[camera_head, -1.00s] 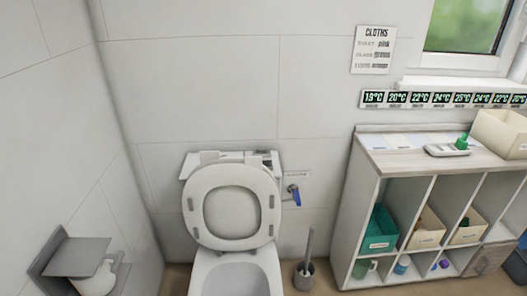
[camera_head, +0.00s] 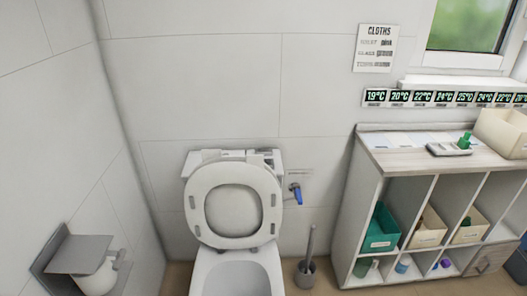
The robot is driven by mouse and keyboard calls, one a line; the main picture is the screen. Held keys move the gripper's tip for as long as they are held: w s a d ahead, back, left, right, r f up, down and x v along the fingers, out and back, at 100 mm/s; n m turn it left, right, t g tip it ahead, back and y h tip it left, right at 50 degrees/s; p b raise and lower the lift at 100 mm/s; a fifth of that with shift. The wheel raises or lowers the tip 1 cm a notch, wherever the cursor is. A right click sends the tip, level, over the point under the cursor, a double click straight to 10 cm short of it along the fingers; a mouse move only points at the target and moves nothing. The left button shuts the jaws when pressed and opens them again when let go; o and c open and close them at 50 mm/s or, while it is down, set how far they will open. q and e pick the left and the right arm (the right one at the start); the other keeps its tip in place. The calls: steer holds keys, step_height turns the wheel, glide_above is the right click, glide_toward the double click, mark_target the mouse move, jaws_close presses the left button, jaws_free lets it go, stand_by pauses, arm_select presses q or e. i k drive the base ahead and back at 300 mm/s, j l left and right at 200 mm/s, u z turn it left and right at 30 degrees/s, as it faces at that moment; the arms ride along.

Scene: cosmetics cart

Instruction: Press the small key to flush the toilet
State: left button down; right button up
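The toilet stands against the back wall, with its bowl (camera_head: 238,262) at the bottom centre. Its seat (camera_head: 197,214) is raised and leans back against the cistern. The cistern (camera_head: 266,157) shows only as a white strip behind and above the seat. Small parts sit along its top, but the small flush key is too small or too hidden to make out. A blue-handled valve (camera_head: 296,194) is on the wall just right of the cistern. Neither of my grippers shows in the head view.
A toilet brush (camera_head: 308,262) stands on the floor right of the bowl. A shelf unit (camera_head: 352,222) with bins fills the right side. A grey paper holder (camera_head: 68,252) is on the left wall. Floor shows between toilet and shelf.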

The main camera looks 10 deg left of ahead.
mark_target(266, 152)
steer(key=i+l+u, duration=0.1)
steer(key=l, duration=0.2)
steer(key=i+l+u, duration=0.1)
steer(key=i+l, duration=0.15)
steer(key=i+l+u, duration=0.1)
steer(key=l, duration=0.35)
steer(key=i+l+u, duration=0.1)
steer(key=l, duration=0.25)
steer(key=i+l, duration=0.2)
steer(key=l, duration=0.15)
steer(key=i+l+u, duration=0.2)
steer(key=i, duration=0.35)
steer(key=i+l+u, duration=0.2)
steer(key=i, duration=0.4)
